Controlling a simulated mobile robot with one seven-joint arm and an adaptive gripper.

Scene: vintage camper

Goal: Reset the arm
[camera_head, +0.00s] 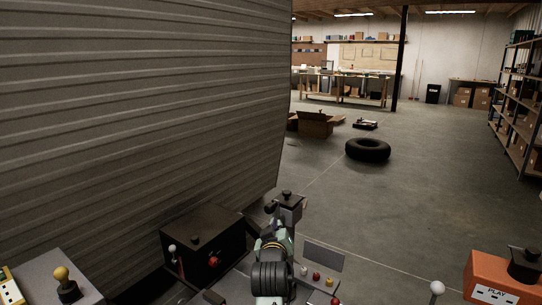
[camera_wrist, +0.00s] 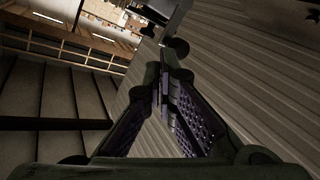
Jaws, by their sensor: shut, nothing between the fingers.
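My gripper (camera_wrist: 166,70) is in the middle of the wrist view, with its two dark fingers and their perforated pads slanting together to meet at the tips. It is shut, and no object shows between the fingers. My arm (camera_head: 272,270) shows at the bottom middle of the head view, bent and partly cut off by the lower edge. Which part of it there is the gripper is hard to tell. The wrist view looks past the fingers at ribbed metal siding and, at upper left, the room's roof beams.
A ribbed metal wall (camera_head: 140,100) fills the left of the head view, close by my arm. Panels with knobs and an orange box (camera_head: 490,278) line the bottom. A tire (camera_head: 368,150) and an open carton (camera_head: 315,124) lie beyond. The concrete floor (camera_head: 400,210) at right is clear.

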